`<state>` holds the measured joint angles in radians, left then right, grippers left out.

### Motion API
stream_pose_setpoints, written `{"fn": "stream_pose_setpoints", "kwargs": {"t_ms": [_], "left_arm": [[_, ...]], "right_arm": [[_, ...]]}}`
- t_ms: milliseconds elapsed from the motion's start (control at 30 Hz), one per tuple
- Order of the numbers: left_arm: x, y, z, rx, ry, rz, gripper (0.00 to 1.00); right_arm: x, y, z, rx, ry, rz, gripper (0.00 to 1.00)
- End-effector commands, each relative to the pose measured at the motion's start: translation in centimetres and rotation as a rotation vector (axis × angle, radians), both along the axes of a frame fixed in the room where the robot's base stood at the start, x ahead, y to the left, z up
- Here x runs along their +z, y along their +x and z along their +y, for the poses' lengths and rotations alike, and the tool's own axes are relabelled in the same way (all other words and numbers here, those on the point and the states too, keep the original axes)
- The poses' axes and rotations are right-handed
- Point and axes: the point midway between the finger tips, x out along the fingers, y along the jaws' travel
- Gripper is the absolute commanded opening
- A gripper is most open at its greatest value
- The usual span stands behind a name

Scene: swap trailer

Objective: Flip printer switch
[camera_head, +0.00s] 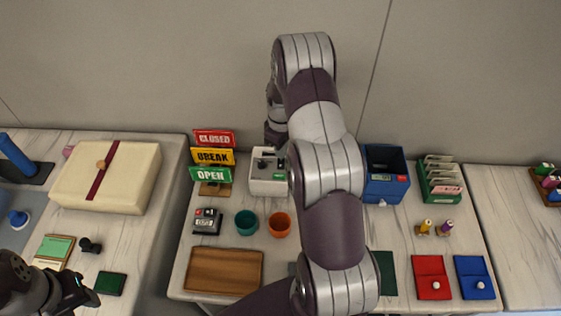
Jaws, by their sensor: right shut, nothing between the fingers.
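A small white-grey machine (267,186), which looks like the printer, stands at the back of the middle table, right of the colored signs. Its switch is too small or hidden to make out. My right arm crosses in front of the table's middle and bends down behind it. My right gripper (270,153) is shut and empty, pointing down at the top of the machine. I cannot tell whether it touches. My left gripper (82,294) is at the bottom left, beside a dark green pad; its jaw opening is not clear.
Closed, break and open signs (211,155) stand left of the machine. A teal cup (246,222) and an orange cup (279,224) stand in front of it. A blue bin (385,187) is to the right. A wooden tray (223,270) lies at the front left.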

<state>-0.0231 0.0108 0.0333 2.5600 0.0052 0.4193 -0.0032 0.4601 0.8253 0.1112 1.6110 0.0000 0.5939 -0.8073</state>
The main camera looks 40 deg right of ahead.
Motion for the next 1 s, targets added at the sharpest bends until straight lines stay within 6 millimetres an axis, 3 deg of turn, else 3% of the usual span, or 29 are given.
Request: {"fn": "stream_pose_setpoints", "kwargs": {"t_ms": [1000], "left_arm": [[-1.0, 0.0, 0.0, 0.0, 0.0, 0.0, 0.43]], "right_arm": [[-1.6, 0.0, 0.0, 0.0, 0.001, 0.001, 0.0]]}}
